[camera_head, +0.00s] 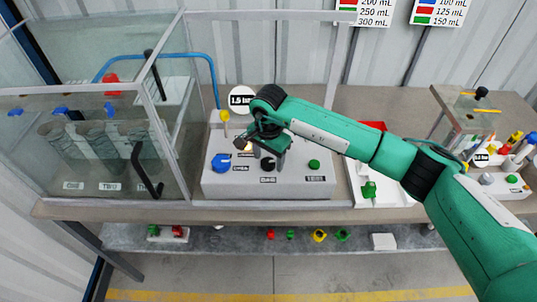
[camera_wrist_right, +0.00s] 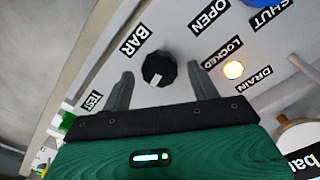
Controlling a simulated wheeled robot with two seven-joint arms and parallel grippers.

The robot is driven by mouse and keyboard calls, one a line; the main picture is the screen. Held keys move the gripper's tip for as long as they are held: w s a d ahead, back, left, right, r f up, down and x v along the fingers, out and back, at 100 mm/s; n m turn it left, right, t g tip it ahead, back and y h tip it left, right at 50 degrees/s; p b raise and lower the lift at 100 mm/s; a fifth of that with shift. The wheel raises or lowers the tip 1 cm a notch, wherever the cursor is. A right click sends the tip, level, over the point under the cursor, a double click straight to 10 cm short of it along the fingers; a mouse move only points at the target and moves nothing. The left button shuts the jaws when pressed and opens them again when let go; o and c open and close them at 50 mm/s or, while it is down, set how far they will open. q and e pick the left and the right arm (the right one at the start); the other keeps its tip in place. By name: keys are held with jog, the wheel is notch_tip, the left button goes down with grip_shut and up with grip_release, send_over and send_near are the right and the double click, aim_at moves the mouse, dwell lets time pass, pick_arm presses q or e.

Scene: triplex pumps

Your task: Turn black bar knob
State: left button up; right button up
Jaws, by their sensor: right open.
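The black bar knob (camera_head: 268,164) is on the top of the light grey control box (camera_head: 215,187). In the right wrist view the round black knob (camera_wrist_right: 158,69) has a white pointer mark and sits beside the label "BAR". My right gripper (camera_head: 262,148) is over the box. In the right wrist view my right gripper (camera_wrist_right: 162,76) is open, with one finger on either side of the knob and visible gaps between. Whether the fingertips are down at knob height is hard to tell. My left gripper is not in view.
A lit lamp (camera_wrist_right: 233,70) shows near "LOCKED". A clear-walled enclosure (camera_head: 187,120) stands left. A white tray (camera_head: 398,190) with a green part lies right.

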jog(key=shift+f, duration=0.15)
jog(key=shift+c, duration=0.4)
